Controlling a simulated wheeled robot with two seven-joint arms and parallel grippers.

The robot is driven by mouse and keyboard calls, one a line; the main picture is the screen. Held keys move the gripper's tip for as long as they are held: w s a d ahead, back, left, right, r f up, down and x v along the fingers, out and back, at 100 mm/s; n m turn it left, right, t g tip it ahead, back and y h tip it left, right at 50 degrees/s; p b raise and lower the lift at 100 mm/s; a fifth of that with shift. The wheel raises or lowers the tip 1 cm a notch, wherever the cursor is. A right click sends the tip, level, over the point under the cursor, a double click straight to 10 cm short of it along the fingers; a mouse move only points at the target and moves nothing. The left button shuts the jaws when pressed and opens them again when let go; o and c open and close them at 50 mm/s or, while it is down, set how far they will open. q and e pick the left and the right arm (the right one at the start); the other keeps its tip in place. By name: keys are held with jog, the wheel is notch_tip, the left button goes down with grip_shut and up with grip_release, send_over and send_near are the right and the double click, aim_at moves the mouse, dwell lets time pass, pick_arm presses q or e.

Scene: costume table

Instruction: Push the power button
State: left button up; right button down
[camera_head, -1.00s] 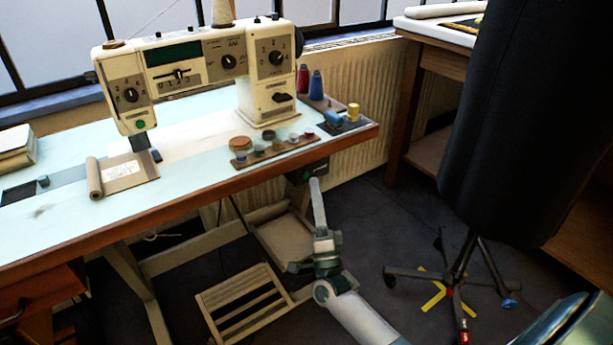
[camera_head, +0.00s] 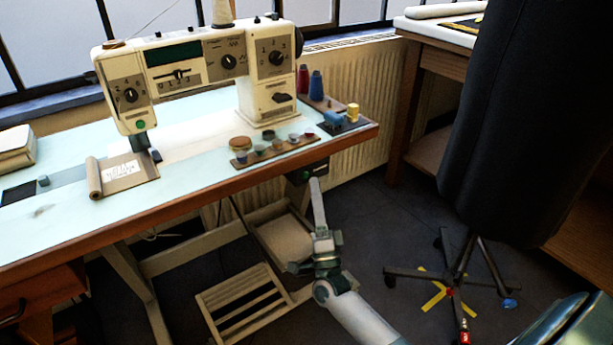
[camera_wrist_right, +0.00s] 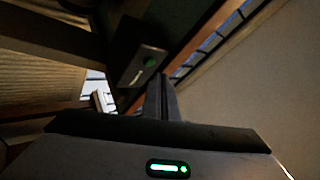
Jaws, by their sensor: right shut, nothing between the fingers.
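A dark control box (camera_head: 307,172) hangs under the right part of the sewing table's front edge. In the wrist view the shut fingers (camera_wrist_right: 161,85) reach up just right of the box. Whether they touch it, I cannot tell. My left gripper is not in view.
The sewing table (camera_head: 215,188) carries a sewing machine (camera_head: 190,68) and thread spools. Its wooden edge overhangs the box. A slatted treadle (camera_head: 243,305) is below. A black chair (camera_head: 530,130) stands at the right, with open floor between it and the table.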

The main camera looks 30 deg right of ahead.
jog(key=shift+w, duration=0.25)
dwell(0.4)
jog(key=shift+w+y, duration=0.2)
jog(key=shift+y, duration=0.1)
jog(key=shift+w+a+b, duration=0.1)
jog(key=shift+w+b, duration=0.2)
jog(key=shift+w, duration=0.15)
dwell(0.9)
jog(key=shift+s, duration=0.2)
jog(key=shift+s+p, duration=0.35)
jog(key=shift+s, duration=0.4)
jog(key=shift+s, duration=0.1)
jog(key=shift+s+d+p, duration=0.15)
jog(key=shift+s+p, duration=0.35)
jog(key=shift+s, duration=0.95)
jog(key=shift+s+d+p, duration=0.15)
jog(key=shift+s+p, duration=0.35)
jog(key=shift+s, duration=0.9)
